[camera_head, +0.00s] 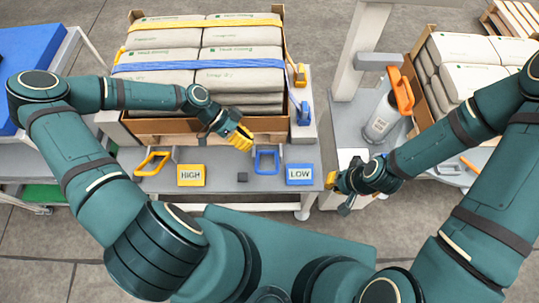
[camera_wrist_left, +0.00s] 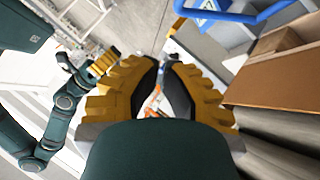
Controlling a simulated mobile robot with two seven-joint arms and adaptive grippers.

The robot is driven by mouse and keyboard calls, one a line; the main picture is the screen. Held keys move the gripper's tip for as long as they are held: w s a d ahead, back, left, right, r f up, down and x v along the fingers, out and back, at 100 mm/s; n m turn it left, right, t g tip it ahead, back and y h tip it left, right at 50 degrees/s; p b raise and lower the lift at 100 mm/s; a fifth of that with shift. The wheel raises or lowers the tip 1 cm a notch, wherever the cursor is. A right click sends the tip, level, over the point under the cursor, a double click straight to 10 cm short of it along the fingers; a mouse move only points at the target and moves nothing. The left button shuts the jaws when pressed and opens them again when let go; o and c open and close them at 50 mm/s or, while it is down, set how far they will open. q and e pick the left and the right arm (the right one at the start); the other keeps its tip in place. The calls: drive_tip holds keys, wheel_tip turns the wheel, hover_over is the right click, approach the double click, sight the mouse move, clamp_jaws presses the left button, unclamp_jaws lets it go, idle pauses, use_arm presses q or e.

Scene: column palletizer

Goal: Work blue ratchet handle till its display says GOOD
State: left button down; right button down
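The blue ratchet handle (camera_head: 266,161) is a loop on the grey bench front. Right of it, the blue display (camera_head: 300,174) reads LOW. In the left wrist view, a blue bar (camera_wrist_left: 262,12) and part of a blue plate (camera_wrist_left: 208,14) show at the top right. My left gripper (camera_head: 241,139) is up and left of the blue handle, apart from it. In its wrist view (camera_wrist_left: 162,72) a narrow gap shows between the fingers, with nothing held. My right gripper (camera_head: 338,190) is right of the blue display, its fingers too small to read.
A yellow handle (camera_head: 153,163) and a yellow display (camera_head: 191,175) reading HIGH sit to the left. A small dark block (camera_head: 242,177) lies between. Behind stand strapped bags (camera_head: 240,78) in a brown crate.

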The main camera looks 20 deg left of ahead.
use_arm(q)
drive_tip(key=shift+w+a+r+m, duration=0.1)
drive_tip(key=shift+w+a+m, duration=0.35)
drive_tip(key=shift+a, duration=0.45)
use_arm(e)
drive_tip(key=shift+w+a+r+m, duration=0.15)
drive_tip(key=shift+w+m, duration=0.05)
drive_tip(key=shift+m, duration=0.2)
